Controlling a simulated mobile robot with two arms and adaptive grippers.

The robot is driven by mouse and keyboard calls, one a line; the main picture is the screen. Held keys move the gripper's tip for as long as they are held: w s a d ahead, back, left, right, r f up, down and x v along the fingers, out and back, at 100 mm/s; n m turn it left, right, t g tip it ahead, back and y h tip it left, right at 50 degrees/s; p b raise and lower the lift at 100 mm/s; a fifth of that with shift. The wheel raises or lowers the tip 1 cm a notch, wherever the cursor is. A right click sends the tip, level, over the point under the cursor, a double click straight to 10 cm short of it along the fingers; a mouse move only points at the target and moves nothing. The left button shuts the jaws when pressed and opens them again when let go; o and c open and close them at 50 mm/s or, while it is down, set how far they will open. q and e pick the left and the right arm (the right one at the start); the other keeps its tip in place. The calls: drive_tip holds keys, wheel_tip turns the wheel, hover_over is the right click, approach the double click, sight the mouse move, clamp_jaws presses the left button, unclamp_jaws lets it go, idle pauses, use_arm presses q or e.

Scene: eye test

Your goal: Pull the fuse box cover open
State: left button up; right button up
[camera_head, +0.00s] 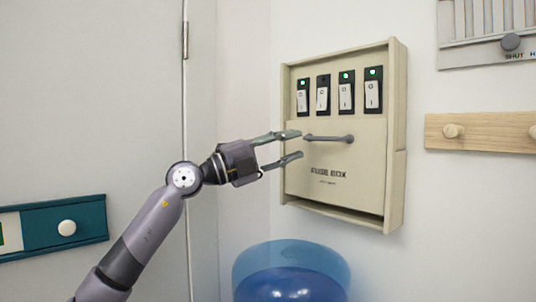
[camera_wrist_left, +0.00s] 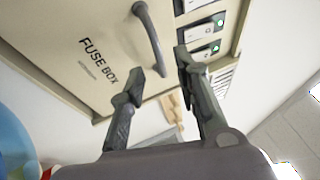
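The beige fuse box (camera_head: 398,120) hangs on the white wall. Its front cover (camera_head: 310,190) bears the words FUSE BOX and a grey bar handle (camera_head: 330,139); the cover looks shut. My left gripper (camera_head: 300,145) is open and empty, in front of the cover at the handle's left end. In the left wrist view, the handle (camera_wrist_left: 151,38) reaches from the top toward the gap between the fingertips (camera_wrist_left: 160,66). I cannot tell whether a finger touches the handle. The cover also shows there (camera_wrist_left: 60,30). My right gripper is in neither view.
Several rocker switches (camera_head: 323,95) with green lights sit above the handle. A blue bin (camera_head: 290,255) stands below the box. A wooden peg rail (camera_head: 485,132) and a grey panel (camera_head: 490,52) are at right. A teal plate with a white knob (camera_head: 90,225) is at left.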

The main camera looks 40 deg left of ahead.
use_arm(q)
drive_tip(key=shift+v, duration=2.55)
drive_tip(key=shift+f, duration=0.1)
